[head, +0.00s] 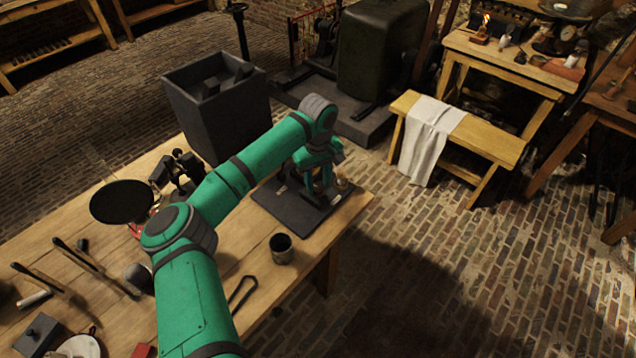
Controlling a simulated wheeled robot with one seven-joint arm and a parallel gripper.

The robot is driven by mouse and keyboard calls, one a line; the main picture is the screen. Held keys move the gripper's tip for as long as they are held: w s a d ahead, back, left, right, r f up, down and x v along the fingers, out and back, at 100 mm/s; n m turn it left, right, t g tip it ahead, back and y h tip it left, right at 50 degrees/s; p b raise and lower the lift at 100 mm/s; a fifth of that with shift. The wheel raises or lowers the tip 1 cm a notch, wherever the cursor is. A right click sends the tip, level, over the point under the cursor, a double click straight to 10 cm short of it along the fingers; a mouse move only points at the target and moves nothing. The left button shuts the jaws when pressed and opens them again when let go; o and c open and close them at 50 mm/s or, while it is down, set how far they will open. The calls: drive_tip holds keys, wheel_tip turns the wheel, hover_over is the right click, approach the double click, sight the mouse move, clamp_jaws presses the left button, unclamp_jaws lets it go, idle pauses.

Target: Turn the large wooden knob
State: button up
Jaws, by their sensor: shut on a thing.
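My green arm reaches across the wooden workbench (125,262) to a dark flat board (284,214) near the bench's far right corner. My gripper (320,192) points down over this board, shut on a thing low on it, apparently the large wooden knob. The fingers and wrist hide most of what they hold, so the knob's shape and turn angle cannot be made out. A small tan piece (342,184) shows just right of the fingers, and some small parts lie on the board around them.
A dark metal cup (281,248) and a black tong-like tool (241,290) lie nearer on the bench. A dark open bin (218,105) is behind.

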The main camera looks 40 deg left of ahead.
drive_tip(key=n, duration=0.5)
drive_tip(key=shift+a+n, duration=0.1)
drive_tip(key=shift+n, duration=0.2)
drive_tip(key=n, duration=1.2)
drive_tip(key=shift+n, duration=0.3)
drive_tip(key=n, duration=0.5)
drive_tip(key=shift+r, duration=0.1)
drive_tip(key=n, duration=0.5)
drive_tip(key=shift+n, duration=0.4)
drive_tip(key=n, duration=1.7)
drive_tip(key=shift+n, duration=0.3)
